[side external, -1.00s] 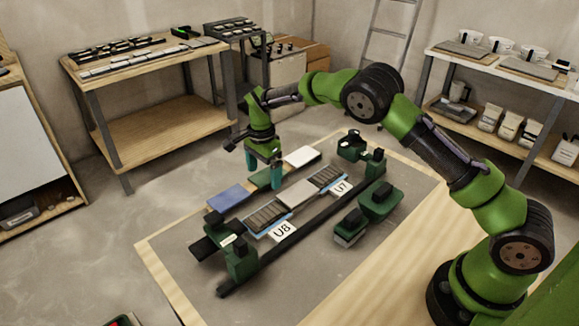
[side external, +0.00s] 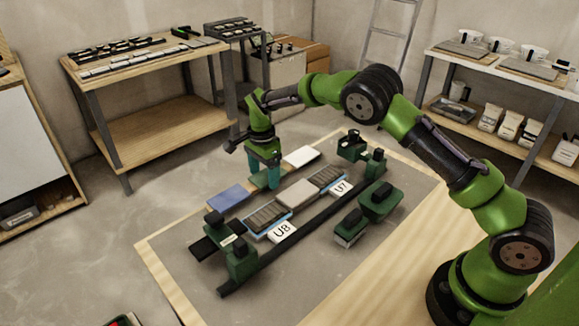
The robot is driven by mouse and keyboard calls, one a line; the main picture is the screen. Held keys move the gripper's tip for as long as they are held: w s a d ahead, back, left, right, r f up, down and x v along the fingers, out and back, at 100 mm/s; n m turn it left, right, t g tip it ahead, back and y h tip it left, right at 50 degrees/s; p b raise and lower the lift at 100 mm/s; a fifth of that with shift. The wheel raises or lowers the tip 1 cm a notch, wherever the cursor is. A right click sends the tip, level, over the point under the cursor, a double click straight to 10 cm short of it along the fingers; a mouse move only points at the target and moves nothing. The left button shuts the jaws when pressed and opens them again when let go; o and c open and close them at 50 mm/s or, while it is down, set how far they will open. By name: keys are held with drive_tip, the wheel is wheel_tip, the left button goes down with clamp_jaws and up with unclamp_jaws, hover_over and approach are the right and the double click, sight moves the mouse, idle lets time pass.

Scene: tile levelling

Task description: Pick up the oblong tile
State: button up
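My gripper (side external: 263,176) points down over the back row of tiles, its two teal fingers apart and on either side of a green tile (side external: 259,182). The fingers partly hide this tile, and I cannot tell whether they touch it. A blue tile (side external: 232,197) lies at the left of the same row and a white tile (side external: 302,157) at the right. A beige-grey tile (side external: 298,193) sits in the front row between two ribbed beds. Several tiles look longer than wide; I cannot tell for certain which one is the oblong tile.
A green two-part tool (side external: 376,203) lies right of the rail. The grey board is clear at front left.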

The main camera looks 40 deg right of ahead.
drive_tip(key=c, duration=0.5)
drive_tip(key=shift+r, duration=0.1)
